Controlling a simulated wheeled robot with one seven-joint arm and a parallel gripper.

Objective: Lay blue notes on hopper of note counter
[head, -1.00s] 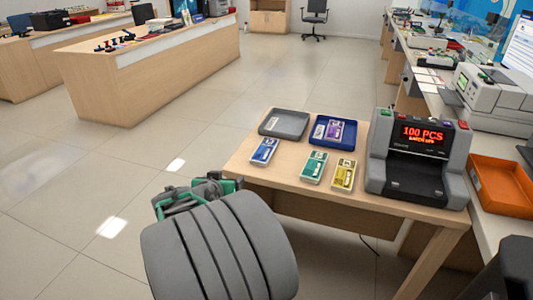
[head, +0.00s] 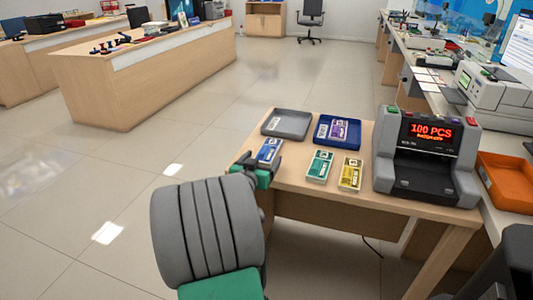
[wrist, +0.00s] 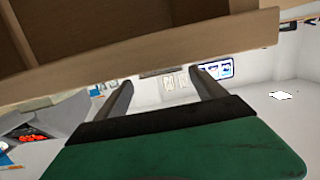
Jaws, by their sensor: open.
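The blue notes (head: 269,150) lie in a bundle on the near left part of the small wooden table, in front of the grey tray. The note counter (head: 428,155) stands at the right end of the table, with a red "100 PCS" display; its dark hopper (head: 421,172) looks empty. My gripper (head: 268,167) is at the table's left edge, just in front of the blue notes and partly hidden by my arm. In the wrist view my gripper (wrist: 163,82) shows two dark fingers spread apart with nothing held between them.
Green notes (head: 320,166) and yellow notes (head: 350,173) lie between the blue notes and the counter. A blue tray (head: 353,142) holds purple notes; beside it is a grey tray (head: 287,133). An orange tray (head: 505,180) stands at right. A wooden table edge (wrist: 150,50) crosses the wrist view.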

